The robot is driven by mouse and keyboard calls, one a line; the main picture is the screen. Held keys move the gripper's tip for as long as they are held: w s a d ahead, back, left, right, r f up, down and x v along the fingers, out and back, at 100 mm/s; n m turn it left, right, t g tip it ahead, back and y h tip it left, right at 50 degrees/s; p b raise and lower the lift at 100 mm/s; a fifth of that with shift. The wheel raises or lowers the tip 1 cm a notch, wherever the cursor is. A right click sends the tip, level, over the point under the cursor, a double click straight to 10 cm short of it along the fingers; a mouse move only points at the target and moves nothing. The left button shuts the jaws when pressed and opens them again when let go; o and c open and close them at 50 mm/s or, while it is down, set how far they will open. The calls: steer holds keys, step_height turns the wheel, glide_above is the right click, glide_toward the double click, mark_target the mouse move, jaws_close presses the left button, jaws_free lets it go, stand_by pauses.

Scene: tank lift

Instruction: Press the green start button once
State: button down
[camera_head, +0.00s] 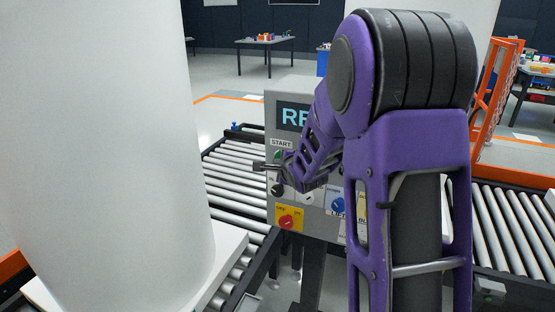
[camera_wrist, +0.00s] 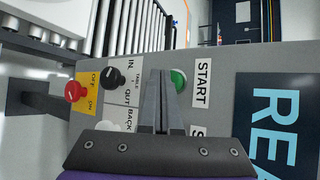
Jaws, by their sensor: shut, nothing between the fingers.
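The green start button (camera_wrist: 178,79) sits on the grey control panel (camera_wrist: 210,60) beside the START label (camera_wrist: 202,82) in the wrist view. My gripper (camera_wrist: 160,74) is shut with nothing between its fingers. Its fingertips overlap the left edge of the green button in the wrist view. I cannot tell whether they touch it. In the head view, my gripper (camera_head: 258,166) is at the left edge of the panel (camera_head: 285,97), just below the START label (camera_head: 281,143). My arm and gripper hide most of the button there.
The panel also has a black IN/OUT knob (camera_wrist: 114,78), a red knob on yellow (camera_wrist: 72,91), a white button (camera_wrist: 110,126), a blue knob (camera_head: 338,205) and a dark screen (camera_head: 292,117). Roller conveyors (camera_head: 235,180) run beside it. A large white cylinder (camera_head: 110,150) stands at left.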

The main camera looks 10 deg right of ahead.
steer(key=shift+w+d, duration=0.3)
steer(key=shift+w, duration=0.1)
stand_by(0.5)
steer(key=shift+s+a, duration=0.1)
steer(key=shift+s+a+b, duration=0.3)
steer(key=shift+s+a, duration=0.15)
steer(key=shift+s, duration=0.2)
steer(key=s+a+b, duration=0.2)
steer(key=s+a, duration=0.1)
steer(key=s, duration=0.2)
steer(key=shift+a, duration=0.25)
steer(key=shift+w, duration=0.1)
stand_by(0.6)
